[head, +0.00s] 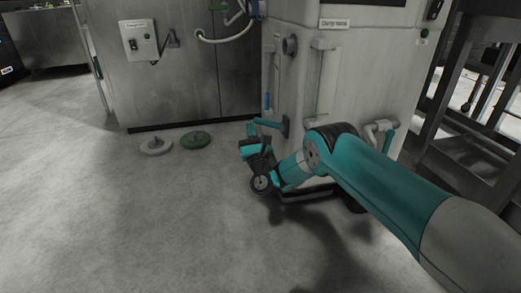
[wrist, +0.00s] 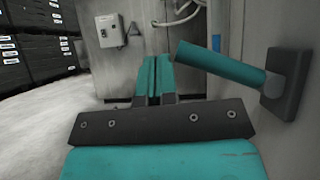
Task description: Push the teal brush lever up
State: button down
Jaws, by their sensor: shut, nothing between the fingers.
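The teal lever (head: 268,123) is a short round bar on the left side of the pale machine in the head view. It sticks out leftward from a dark mount (head: 285,127), its free end slightly higher. In the wrist view the lever (wrist: 222,65) slants up and left from its dark mount (wrist: 285,85). My gripper (head: 249,146) is just below the lever in the head view. In the wrist view my gripper (wrist: 153,72) has its teal fingers together and empty, left of the lever's free end. I cannot tell whether they touch.
The pale machine (head: 375,75) stands right behind my arm. A white disc (head: 156,146) and a green disc (head: 196,139) lie on the floor. A control box (head: 139,40) hangs on the grey cabinet behind. The floor (head: 90,215) at left is clear.

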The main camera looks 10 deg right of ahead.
jog(key=shift+d+r+p, duration=0.15)
jog(key=shift+r+p, duration=0.55)
jog(key=shift+r, duration=0.1)
